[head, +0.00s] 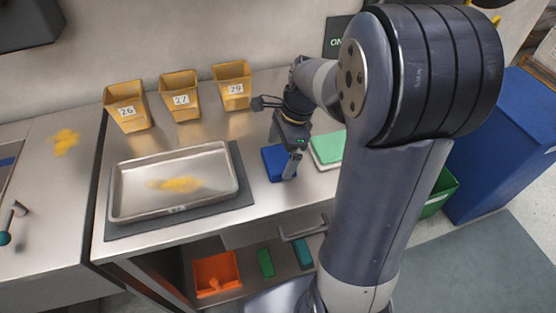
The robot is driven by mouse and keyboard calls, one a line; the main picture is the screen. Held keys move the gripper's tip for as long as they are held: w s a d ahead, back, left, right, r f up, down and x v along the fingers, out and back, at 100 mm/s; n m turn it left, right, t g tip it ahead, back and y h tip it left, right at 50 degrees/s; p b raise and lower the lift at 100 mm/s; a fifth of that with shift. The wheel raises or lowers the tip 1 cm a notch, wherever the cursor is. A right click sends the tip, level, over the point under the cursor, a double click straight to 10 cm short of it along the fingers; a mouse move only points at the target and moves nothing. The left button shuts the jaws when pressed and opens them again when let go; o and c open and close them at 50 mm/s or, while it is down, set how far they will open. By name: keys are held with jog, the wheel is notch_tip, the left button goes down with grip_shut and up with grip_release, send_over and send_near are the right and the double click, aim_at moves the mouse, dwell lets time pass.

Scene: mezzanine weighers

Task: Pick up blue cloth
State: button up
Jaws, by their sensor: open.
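The blue cloth (271,162) lies folded flat on the steel counter, right of the metal tray. My gripper (290,170) is open and points down over the cloth's right part. One finger shows in front of the cloth and hides some of it. I cannot tell whether the fingertips touch the cloth or hover just above it. No thing is seen between the fingers.
A steel tray (117,200) with yellow powder stands on a dark mat (221,208). Yellow bins numbered 26 (125,112), 27 (180,99) and 29 (232,90) line the back. A pale green item (328,150) lies right of the cloth, partly behind my arm.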

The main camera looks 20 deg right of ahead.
jog(key=shift+a+f, duration=0.2)
jog(key=shift+f, duration=0.35)
